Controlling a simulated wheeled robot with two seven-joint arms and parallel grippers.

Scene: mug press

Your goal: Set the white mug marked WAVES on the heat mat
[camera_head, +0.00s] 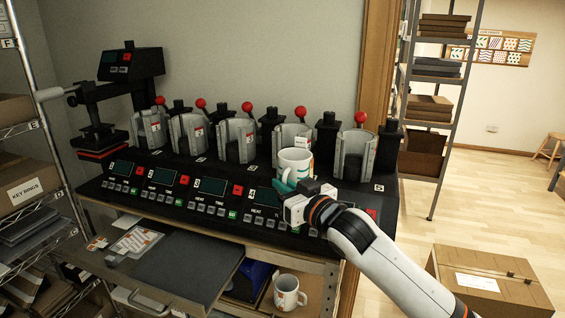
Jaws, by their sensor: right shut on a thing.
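A white mug (295,162) with small coloured marks is upright in front of the fourth mug press from the left. The word on it is too small to read. My right gripper (292,189) is shut on its lower part, which the gripper partly hides. A second white mug (287,293) with orange and dark marks stands low on the right, under the press bench. A dark grey flat mat (185,265) lies on the pulled-out board at the front; it looks like the heat mat. My left gripper is not in view.
A row of mug presses (237,142) with red-knobbed levers stands along the black control bench (150,202). Papers (135,240) lie left of the mat, whose top is clear. A flat press (105,130) stands at left; a cardboard box (487,283) is on the floor at right.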

